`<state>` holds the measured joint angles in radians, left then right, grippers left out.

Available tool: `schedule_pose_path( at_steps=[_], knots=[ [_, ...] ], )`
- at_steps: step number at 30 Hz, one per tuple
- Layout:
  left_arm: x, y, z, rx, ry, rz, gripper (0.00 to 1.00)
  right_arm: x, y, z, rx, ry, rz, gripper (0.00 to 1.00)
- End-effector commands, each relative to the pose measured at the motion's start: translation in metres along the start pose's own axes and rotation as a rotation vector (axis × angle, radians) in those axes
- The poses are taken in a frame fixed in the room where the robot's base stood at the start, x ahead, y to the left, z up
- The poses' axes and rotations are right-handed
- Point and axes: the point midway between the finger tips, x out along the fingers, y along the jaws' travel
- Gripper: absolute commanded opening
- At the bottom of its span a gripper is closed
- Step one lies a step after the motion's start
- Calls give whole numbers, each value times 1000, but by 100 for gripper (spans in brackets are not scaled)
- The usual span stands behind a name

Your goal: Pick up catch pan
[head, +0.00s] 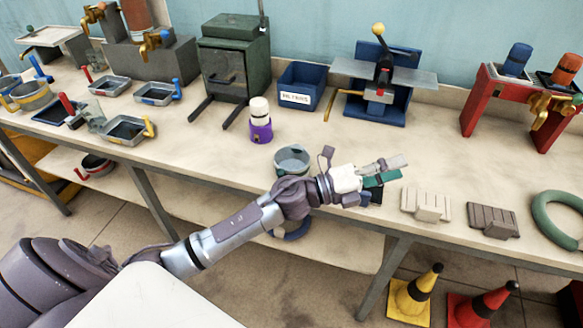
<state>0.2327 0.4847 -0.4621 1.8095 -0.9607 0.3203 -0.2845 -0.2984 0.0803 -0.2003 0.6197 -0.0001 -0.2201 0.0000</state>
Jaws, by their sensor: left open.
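My left gripper (388,169) is open and seems empty above the front edge of the workbench, its fingers pointing right. Several shallow grey pans sit on the left part of the bench: one with a yellow handle (124,130), one with a blue handle (155,93) and one with a red handle (110,85). I cannot tell which is the catch pan. A round grey open container (292,157) stands just behind my left forearm, which hides its lower part. The gripper is far to the right of the shallow pans. My right gripper is not in view.
The bench (190,155) has bare room at front centre-left. A purple-and-white bottle (260,122), a blue bin (300,87) and a blue press (378,85) stand behind my arm. Ribbed blocks (425,203) and a green ring (557,221) lie to the right.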

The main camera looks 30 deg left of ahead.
Motion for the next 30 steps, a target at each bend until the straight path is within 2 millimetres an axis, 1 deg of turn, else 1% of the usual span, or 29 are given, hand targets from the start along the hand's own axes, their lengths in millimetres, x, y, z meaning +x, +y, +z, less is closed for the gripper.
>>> schedule_pose_path(
  at_steps=[1, 3, 5, 6, 7, 8, 9, 10, 11, 12, 14, 15, 18, 21, 23, 25, 30],
  knots=[
    [7, -11, -10, 162, 150, -4, 47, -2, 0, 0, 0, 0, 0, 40],
    [5, -11, -28, 381, 377, 14, 47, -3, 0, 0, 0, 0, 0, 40],
    [-6, -2, -36, 556, 570, 56, 47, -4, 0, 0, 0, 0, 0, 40],
    [-17, 8, -36, 665, 699, 96, 47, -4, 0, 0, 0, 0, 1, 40],
    [-27, 16, -32, 742, 793, 136, 47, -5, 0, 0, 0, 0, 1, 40],
    [-39, 23, -25, 814, 888, 180, 47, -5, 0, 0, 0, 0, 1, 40],
    [-57, 33, -13, 899, 1010, 249, 47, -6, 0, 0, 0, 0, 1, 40],
    [-71, 40, -1, 953, 1097, 306, 47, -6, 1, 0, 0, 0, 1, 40],
    [-87, 44, 13, 999, 1180, 368, 47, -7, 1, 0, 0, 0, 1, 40],
    [-107, 48, 33, 1048, 1283, 451, 47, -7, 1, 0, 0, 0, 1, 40],
    [-136, 49, 63, 1093, 1414, 577, 47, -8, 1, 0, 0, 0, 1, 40],
    [-154, 46, 81, 1108, 1485, 654, 47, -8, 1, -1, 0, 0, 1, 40],
    [-188, 36, 116, 1113, 1613, 812, 47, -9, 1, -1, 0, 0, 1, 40],
    [-208, 28, 134, 1099, 1679, 900, 47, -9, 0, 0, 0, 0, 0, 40],
    [-213, 28, 138, 1092, 1697, 923, 47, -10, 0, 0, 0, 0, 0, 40],
    [-217, 35, 136, 1087, 1705, 929, 47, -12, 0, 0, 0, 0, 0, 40],
    [-224, 65, 126, 1085, 1704, 926, 47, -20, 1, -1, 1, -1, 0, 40]
  ],
)
